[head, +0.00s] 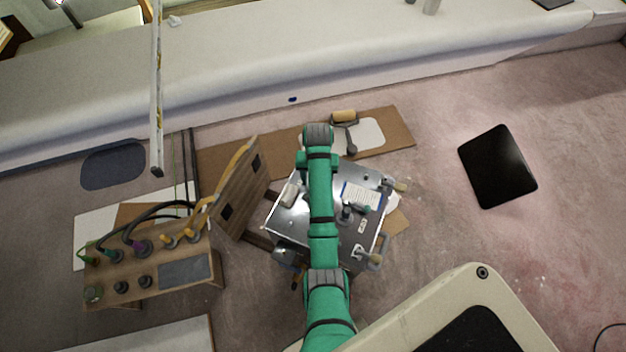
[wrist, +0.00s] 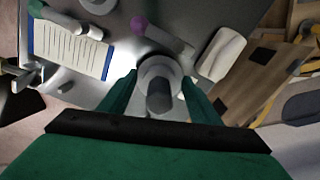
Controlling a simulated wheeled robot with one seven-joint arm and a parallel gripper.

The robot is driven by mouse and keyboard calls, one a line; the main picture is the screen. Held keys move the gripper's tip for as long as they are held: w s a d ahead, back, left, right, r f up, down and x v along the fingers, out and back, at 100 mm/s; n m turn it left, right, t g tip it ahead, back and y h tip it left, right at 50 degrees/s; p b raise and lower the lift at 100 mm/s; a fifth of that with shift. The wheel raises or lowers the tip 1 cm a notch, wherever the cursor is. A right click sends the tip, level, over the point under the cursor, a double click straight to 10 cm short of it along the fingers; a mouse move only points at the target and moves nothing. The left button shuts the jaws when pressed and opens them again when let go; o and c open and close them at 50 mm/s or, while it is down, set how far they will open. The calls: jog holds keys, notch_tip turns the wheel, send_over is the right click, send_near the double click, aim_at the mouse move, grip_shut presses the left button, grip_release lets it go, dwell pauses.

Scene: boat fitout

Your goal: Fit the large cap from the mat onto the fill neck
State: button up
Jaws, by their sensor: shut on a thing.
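My gripper (wrist: 160,77) shows in the wrist view, its two green fingers on either side of a round grey cap (wrist: 154,67) with a darker knob on top. It is shut on this cap, which appears to be the large one. The cap is over the metal worktop (wrist: 110,98); I cannot tell whether it touches it. In the head view my arm hides the gripper and cap. A wooden console (head: 152,298) at the left has several round dark fittings on its top, such as one at its front (head: 121,287). I cannot tell which is the fill neck.
A blue-edged sheet (wrist: 70,50), a purple-ended piece (wrist: 138,24) and a white block (wrist: 222,53) lie on the worktop. A hinged wooden panel (head: 240,190) leans between worktop and console. Hoses arch over the console. A black panel (head: 497,165) lies on open floor.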

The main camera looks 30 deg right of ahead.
jog(key=shift+s+d+f, duration=0.1)
jog(key=shift+d+f, duration=0.05)
jog(key=shift+f, duration=0.45)
dwell(0.3)
jog(key=o, duration=1.2)
jog(key=shift+o, duration=0.2)
jog(key=o, duration=0.5)
jog(key=shift+r, duration=0.55)
jog(key=shift+s+d+r, duration=0.1)
jog(key=shift+s+r, duration=0.05)
jog(key=shift+r, duration=1.8)
